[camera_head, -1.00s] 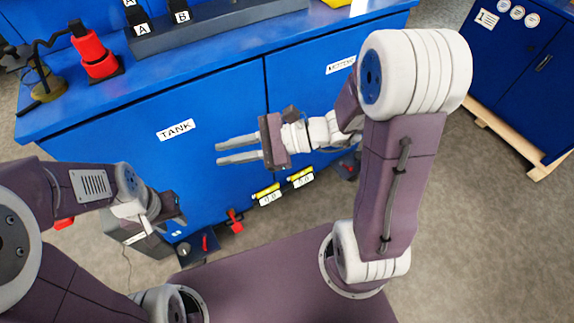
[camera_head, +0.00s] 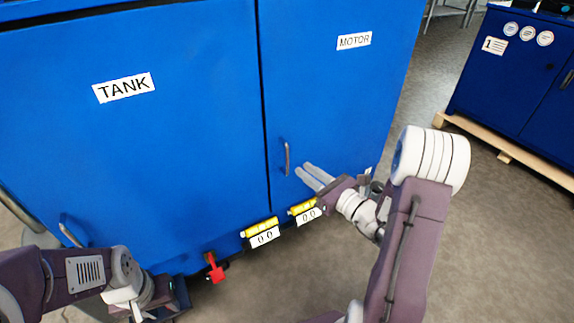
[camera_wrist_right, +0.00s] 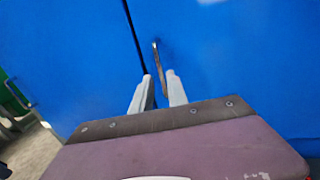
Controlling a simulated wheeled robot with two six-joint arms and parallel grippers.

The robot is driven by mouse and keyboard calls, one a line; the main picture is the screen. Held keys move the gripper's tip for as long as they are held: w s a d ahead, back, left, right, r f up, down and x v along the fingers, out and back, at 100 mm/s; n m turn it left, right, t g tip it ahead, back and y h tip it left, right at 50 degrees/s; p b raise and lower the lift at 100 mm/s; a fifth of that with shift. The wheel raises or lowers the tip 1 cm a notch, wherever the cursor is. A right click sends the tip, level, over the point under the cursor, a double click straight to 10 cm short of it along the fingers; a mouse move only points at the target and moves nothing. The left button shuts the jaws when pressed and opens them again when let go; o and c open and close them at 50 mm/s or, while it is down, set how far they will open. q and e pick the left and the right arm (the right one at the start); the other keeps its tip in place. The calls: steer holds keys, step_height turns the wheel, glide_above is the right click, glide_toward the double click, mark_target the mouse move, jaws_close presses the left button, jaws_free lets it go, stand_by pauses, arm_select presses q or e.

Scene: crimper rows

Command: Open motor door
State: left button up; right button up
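The blue motor door (camera_head: 335,90), labelled MOTOR, is closed on the right half of the cabinet. Its upright metal handle (camera_head: 287,158) is near the door's left edge. My right gripper (camera_head: 304,172) points up-left at the door, its two pale fingers just right of the handle and apart from it in the head view. In the right wrist view the handle (camera_wrist_right: 158,65) shows between and beyond the open fingertips (camera_wrist_right: 159,76); contact cannot be made out. My left gripper (camera_head: 175,298) is low at the left, its fingers not clear.
The tank door (camera_head: 150,140) is closed to the left, with its own handle (camera_head: 70,232). Yellow-topped counters (camera_head: 262,232) and a red valve handle (camera_head: 214,268) sit below the doors. Another blue cabinet (camera_head: 510,80) stands at the right on a pallet, with open floor between.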

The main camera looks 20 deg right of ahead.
mark_target(288, 158)
steer(key=b+x, duration=0.3)
steer(key=x, duration=0.4)
steer(key=shift+w+a+f, duration=0.1)
steer(key=shift+w+a, duration=0.1)
steer(key=shift+w, duration=0.15)
steer(key=shift+w+a, duration=0.1)
steer(key=shift+w, duration=0.3)
jaws_close()
stand_by(0.6)
